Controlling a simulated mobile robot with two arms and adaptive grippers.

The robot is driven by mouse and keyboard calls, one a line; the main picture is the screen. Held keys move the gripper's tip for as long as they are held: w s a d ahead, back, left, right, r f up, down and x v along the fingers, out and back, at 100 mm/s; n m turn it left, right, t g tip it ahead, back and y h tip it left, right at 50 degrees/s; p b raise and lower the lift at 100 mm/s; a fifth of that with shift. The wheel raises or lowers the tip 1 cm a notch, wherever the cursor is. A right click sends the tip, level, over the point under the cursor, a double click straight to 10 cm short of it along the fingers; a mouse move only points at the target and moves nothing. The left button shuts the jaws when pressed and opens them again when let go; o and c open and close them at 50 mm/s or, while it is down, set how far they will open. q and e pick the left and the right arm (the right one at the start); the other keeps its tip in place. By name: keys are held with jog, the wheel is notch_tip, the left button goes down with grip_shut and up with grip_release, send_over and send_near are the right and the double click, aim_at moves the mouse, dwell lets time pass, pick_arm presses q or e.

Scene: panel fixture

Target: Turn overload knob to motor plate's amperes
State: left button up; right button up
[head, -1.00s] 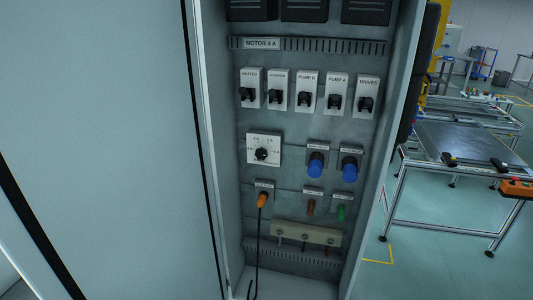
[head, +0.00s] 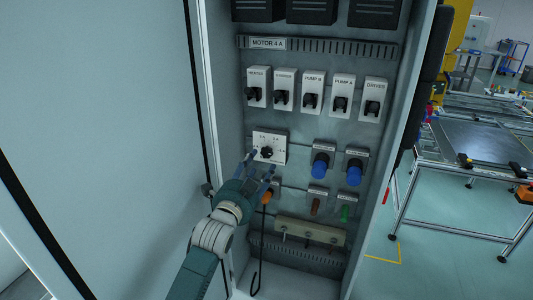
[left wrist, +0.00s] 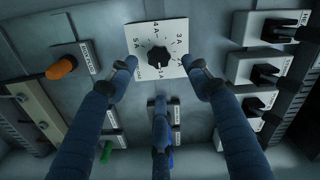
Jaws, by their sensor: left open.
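The overload knob (head: 267,152) is a black knob on a square white dial plate in the cabinet. In the left wrist view the knob (left wrist: 158,57) sits among marks including 1A, 3A, 4A and 5A; I cannot tell surely which mark its pointer faces. The motor plate (head: 267,44) at the top reads MOTOR 4 A. My left gripper (head: 262,164) is open in front of the dial, its blue fingers pointing at it. In the left wrist view two fingertips flank the knob and a third finger is below it; contact is not visible. My right gripper is not in view.
A row of black switches (head: 312,102) is above the dial. Blue knobs (head: 320,166) are to its right. The cabinet's right side wall (head: 402,120) bounds the space.

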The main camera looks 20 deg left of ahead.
aim_at(267, 153)
pick_arm(q)
jog(key=w+p, duration=0.1)
jog(key=w, duration=0.6)
jog(key=shift+w+d+f, duration=0.1)
jog(key=shift+w+d, duration=0.05)
jog(key=shift+w, duration=0.15)
jog(key=c, duration=1.1)
